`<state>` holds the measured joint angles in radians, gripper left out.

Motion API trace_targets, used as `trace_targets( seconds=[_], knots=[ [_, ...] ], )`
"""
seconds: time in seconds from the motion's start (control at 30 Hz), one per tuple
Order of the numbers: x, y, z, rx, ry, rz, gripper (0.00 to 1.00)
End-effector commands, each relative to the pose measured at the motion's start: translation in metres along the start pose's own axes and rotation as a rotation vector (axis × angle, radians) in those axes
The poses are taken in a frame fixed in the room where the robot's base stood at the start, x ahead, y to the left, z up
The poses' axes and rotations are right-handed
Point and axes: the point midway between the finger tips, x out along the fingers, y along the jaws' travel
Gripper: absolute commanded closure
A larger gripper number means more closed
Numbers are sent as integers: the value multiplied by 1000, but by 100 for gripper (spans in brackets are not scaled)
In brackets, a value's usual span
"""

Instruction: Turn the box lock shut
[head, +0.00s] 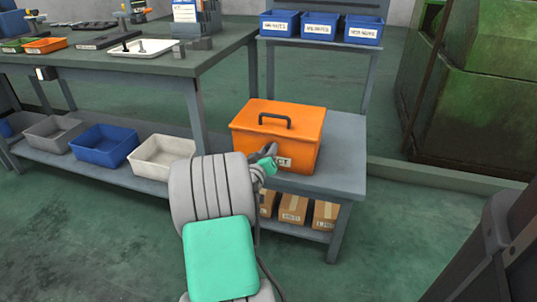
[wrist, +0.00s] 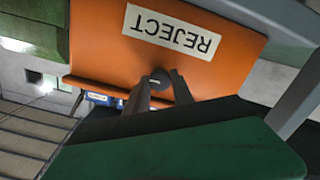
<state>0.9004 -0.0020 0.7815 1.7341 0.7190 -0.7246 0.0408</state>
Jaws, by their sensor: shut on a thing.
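An orange box (head: 281,127) with a black top handle stands on a low grey bench in the head view. In the wrist view the same box (wrist: 185,45) appears upside down, with a white REJECT label on its front. A small dark round lock (wrist: 159,78) sits on that front face by the label. My gripper (wrist: 160,86) is shut on the lock; its two fingers meet around it. In the head view my gripper (head: 268,158) reaches the box's front, and my arm hides part of the label and the lock.
The low bench (head: 335,175) has bare room right of the box, with cardboard boxes (head: 293,209) on its lower shelf. A workbench (head: 150,65) stands at the left. Blue bins (head: 320,26) stand on a raised shelf behind. A green machine (head: 480,90) is at the right.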

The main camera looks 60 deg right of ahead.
Motion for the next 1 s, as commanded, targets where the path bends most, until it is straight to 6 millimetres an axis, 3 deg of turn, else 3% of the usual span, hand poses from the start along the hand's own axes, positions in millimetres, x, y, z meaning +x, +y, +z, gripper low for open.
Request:
trace_targets(
  seconds=[0.67, 0.7, 0.93, 1.0],
  knots=[
    [0, -1, 2, 66, -1, -7, 100],
    [0, -1, 2, 65, -1, -7, 69],
    [0, 0, 1, 65, 0, -5, 50],
    [0, 0, 1, 65, 0, -4, 50]
  ],
)
